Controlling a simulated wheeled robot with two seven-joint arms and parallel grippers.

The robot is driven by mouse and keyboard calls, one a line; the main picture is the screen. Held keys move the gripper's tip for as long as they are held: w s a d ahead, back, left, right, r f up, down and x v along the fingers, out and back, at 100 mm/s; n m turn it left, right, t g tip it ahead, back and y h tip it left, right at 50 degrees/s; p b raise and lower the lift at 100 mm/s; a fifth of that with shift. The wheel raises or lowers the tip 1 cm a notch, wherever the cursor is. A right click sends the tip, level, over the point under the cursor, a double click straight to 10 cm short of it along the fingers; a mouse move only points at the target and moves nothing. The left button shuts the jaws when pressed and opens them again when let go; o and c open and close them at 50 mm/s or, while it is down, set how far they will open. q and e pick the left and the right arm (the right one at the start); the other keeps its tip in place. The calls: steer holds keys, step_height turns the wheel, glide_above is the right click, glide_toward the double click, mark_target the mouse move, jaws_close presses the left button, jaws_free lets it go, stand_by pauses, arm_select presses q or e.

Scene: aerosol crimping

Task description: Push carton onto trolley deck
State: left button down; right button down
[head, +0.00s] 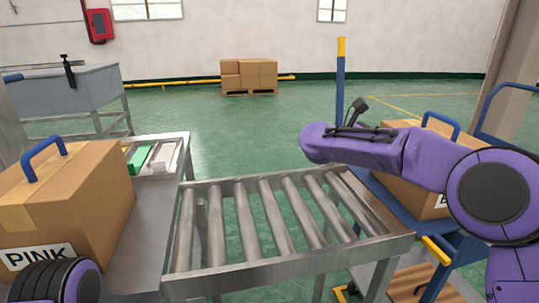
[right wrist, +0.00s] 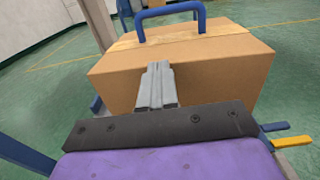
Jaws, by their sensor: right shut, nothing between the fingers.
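A cardboard carton (head: 398,191) with a blue handle sits on the blue trolley deck (head: 383,207) at the right, past the end of the roller conveyor. It also fills the middle of the right wrist view (right wrist: 190,70). My right gripper (right wrist: 156,72) is shut and empty, its fingertips at the near side of that carton; I cannot tell whether they touch. In the head view my right arm covers part of the carton and its label. Another carton (head: 95,190), labelled PINK, with a blue handle, stands on the metal table at the left. My left gripper is not in view.
The roller conveyor (head: 265,215) between the two cartons is empty. Green and white items (head: 150,158) lie in a tray behind the left carton. A yellow-topped blue post (head: 340,80) stands beyond the trolley. A stacked pallet (head: 249,77) is far back.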

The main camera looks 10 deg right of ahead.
stand_by(0.6)
step_height(320, 180, up, 14)
steer(key=a+p, duration=0.1)
steer(key=p, duration=0.1)
steer(key=w+d+r+p, duration=0.1)
steer(key=d, duration=2)
steer(key=shift+w, duration=0.35)
